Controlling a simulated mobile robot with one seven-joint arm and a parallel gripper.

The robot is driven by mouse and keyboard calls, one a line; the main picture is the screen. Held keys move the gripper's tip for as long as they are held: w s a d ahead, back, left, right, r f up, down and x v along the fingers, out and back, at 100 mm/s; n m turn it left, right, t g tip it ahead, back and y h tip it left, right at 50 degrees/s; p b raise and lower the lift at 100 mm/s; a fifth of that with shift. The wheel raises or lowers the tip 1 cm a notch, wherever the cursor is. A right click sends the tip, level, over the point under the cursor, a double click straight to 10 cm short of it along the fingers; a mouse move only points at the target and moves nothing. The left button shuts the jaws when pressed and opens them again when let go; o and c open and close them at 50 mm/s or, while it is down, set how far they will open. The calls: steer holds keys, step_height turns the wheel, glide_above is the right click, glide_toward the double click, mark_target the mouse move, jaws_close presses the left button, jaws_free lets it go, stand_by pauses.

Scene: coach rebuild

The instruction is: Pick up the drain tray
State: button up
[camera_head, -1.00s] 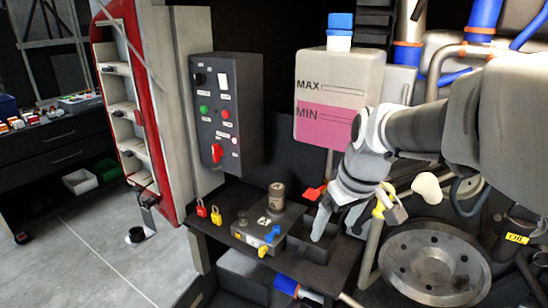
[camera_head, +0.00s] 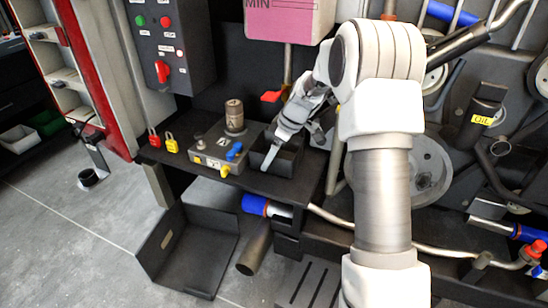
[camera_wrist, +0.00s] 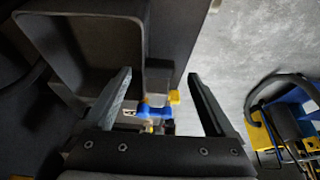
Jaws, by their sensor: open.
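A small black open-topped tray (camera_head: 287,163), which I take for the drain tray, sits on the dark shelf right of a grey block. My gripper (camera_head: 293,150) is at this tray with its fingers pointing down. In the wrist view a dark open bin (camera_wrist: 82,50), likely the same tray, fills the upper left, with a small dark block (camera_wrist: 158,76) at its right side. My gripper (camera_wrist: 159,77) is open there. Its left finger overlaps the bin's edge and the dark block shows between the fingertips. Whether anything touches is unclear.
The grey block (camera_head: 212,148) with a brown cylinder and blue and yellow knobs stands close left of the tray. Red (camera_head: 154,138) and yellow (camera_head: 171,144) padlocks are farther left. A larger dark open box (camera_head: 188,255) lies on the floor. Pipes and machinery crowd the right.

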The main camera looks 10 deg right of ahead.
steer(key=b+x, duration=0.1)
steer(key=x, duration=0.5)
steer(key=shift+w+a+f, duration=0.15)
steer(key=shift+w+f, duration=0.05)
steer(key=shift+f, duration=0.05)
jaws_close()
